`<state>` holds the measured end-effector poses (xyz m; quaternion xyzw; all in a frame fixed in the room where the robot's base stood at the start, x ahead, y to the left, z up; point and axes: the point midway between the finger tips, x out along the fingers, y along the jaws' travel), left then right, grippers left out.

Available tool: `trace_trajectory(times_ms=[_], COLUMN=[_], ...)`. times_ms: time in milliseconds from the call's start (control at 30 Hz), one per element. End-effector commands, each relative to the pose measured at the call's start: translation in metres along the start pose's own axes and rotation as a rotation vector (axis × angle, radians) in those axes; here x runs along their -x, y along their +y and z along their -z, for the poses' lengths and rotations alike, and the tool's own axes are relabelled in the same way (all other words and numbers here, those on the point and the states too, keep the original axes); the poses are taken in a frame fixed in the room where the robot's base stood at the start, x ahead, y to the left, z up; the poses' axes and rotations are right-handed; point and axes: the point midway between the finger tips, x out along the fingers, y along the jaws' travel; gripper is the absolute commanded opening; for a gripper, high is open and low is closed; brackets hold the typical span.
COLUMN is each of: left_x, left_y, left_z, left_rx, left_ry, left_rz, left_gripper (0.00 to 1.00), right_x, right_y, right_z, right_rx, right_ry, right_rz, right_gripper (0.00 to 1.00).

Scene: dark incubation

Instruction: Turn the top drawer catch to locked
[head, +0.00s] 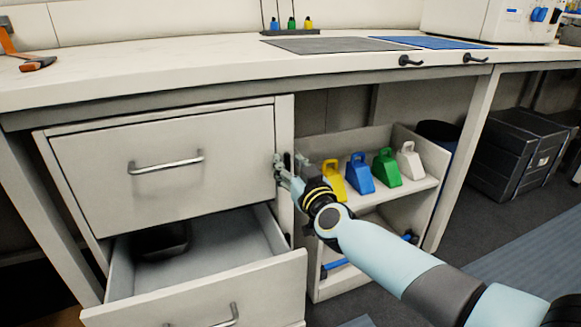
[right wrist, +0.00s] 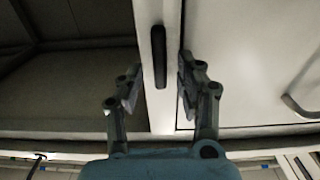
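The top drawer (head: 165,170) is closed, with a silver bar handle. The top drawer catch (right wrist: 158,56) is a dark bar on the pale frame post beside the drawer front. It stands upright along the post in the right wrist view; in the head view my gripper mostly covers it. My right gripper (head: 289,170) is at the post, right of the drawer front. In the right wrist view its fingers (right wrist: 159,90) are spread, one on each side of the post. The catch lies between and just beyond the fingertips; I cannot tell whether they touch it. My left gripper is out of view.
The lower drawer (head: 200,292) is pulled out, with a dark tray (head: 160,242) inside. Right of the post, a shelf unit (head: 420,190) holds yellow, blue, green and white scoop-like items. The worktop (head: 180,65) overhangs above. A black crate (head: 515,155) stands farther right.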

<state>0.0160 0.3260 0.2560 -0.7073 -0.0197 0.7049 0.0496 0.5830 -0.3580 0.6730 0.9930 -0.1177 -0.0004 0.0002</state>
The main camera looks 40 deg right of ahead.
Motion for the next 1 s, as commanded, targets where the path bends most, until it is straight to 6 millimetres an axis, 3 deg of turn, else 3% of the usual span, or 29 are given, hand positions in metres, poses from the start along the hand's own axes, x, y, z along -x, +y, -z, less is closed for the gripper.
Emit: trace_trajectory(times_ms=[100, 367, 767, 1000], left_x=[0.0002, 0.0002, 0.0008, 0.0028], left_y=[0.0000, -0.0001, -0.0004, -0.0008], left_z=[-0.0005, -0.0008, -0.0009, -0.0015], left_rx=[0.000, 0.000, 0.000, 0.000], left_ry=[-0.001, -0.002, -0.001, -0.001], left_rz=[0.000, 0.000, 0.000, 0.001], left_gripper=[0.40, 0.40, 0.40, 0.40], right_x=[0.0002, 0.0003, 0.0004, 0.0004], right_y=[0.0000, 0.0000, 0.0003, 0.0017], right_z=[0.0003, 0.0002, 0.0003, 0.0007], right_rx=[0.000, 0.000, -0.026, -0.146], right_ry=[0.000, 0.000, 0.000, 0.000], right_rz=[0.000, 0.000, 0.000, 0.001], right_gripper=[0.34, 0.00, 0.00, 0.00])
